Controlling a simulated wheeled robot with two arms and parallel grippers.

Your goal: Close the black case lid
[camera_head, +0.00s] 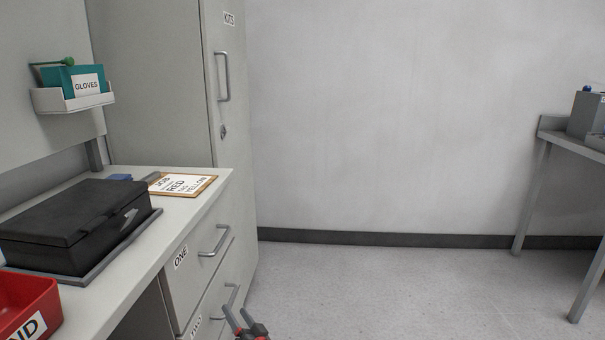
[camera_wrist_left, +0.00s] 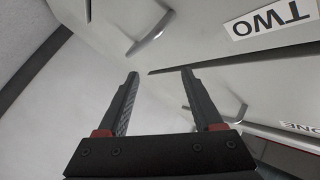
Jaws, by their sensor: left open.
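The black case (camera_head: 75,222) sits on a grey tray (camera_head: 112,262) on the worktop at the left of the head view. Its lid (camera_head: 65,205) lies flat over the body and looks closed. A small latch shows on its front. My left gripper (camera_head: 242,318) is at the bottom edge of the head view, in front of the drawers and well below and right of the case. In the left wrist view the left gripper (camera_wrist_left: 160,75) is open with nothing between its fingers. My right gripper is not in view.
The worktop (camera_head: 135,262) has drawers below, with a handle (camera_head: 215,241) sticking out. A red bin (camera_head: 25,305), a clipboard (camera_head: 183,184) and a gloves box (camera_head: 75,85) are nearby. A tall cabinet (camera_head: 150,80) stands behind.

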